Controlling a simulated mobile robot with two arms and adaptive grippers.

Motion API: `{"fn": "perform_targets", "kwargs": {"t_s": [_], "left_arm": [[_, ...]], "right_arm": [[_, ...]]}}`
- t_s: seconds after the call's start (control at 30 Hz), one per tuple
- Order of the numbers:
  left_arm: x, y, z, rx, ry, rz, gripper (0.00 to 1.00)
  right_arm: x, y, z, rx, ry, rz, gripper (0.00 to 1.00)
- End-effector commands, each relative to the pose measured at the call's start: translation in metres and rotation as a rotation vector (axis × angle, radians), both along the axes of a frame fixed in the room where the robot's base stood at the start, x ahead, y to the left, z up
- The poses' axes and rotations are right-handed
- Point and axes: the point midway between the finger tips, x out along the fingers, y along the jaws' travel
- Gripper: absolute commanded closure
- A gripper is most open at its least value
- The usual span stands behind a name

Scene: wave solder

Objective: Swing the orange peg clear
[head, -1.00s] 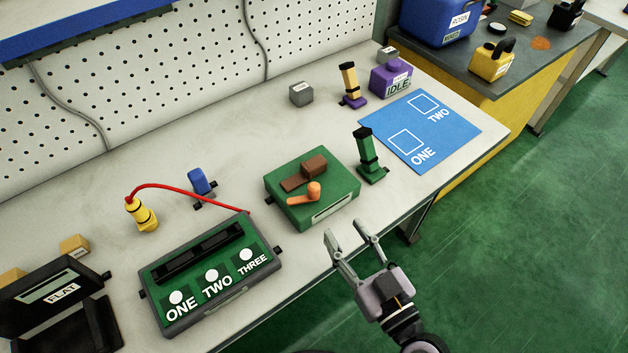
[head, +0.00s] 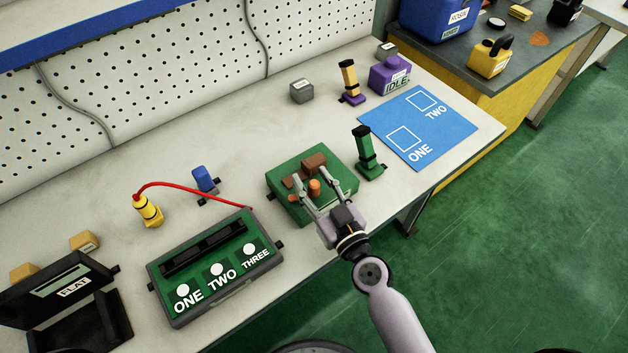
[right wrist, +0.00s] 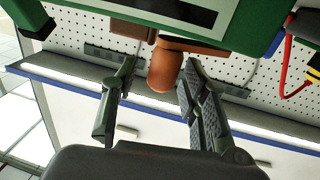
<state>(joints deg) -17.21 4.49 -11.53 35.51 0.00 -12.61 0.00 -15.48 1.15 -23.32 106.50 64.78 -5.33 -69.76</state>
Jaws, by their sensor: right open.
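The orange peg (head: 314,188) stands up from the front of the green block (head: 281,202), close to a brown piece (head: 314,162) on its top. My right gripper (head: 317,194) is open over the front of the block, with one finger on each side of the peg. In the right wrist view the peg (right wrist: 165,70) reaches in between the two spread fingers (right wrist: 160,82), with a gap showing on its left and the right finger close beside it. I cannot tell whether that finger touches. My left gripper is not in view.
A board marked ONE, TWO, THREE (head: 218,293) lies left of the block, joined by a red cable (head: 180,185) to a yellow cylinder (head: 147,211). A green upright handle (head: 366,152) stands close on the right. The blue mat (head: 400,118) is clear beyond it.

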Motion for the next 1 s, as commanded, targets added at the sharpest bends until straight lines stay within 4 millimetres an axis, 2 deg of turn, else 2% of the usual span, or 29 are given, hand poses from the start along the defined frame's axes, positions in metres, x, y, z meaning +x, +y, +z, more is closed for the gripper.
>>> {"fn": "perform_targets", "kwargs": {"t_s": [0.07, 0.67, 0.87, 1.0], "left_arm": [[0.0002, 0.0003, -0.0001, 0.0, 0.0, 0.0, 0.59], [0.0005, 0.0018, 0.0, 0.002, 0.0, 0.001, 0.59], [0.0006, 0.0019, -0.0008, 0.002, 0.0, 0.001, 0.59], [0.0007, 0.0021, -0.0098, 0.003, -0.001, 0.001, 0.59]], "right_arm": [[-0.0001, -0.0002, 0.0, 0.0, 0.0, 0.0, 0.6], [-0.0003, -0.0005, 0.0001, -0.001, 0.0, -0.001, 1.0], [-0.0001, -0.0006, -0.0002, -0.001, -0.002, 0.002, 1.0], [0.0019, -0.0008, -0.0013, -0.003, -0.011, 0.058, 1.0]]}}
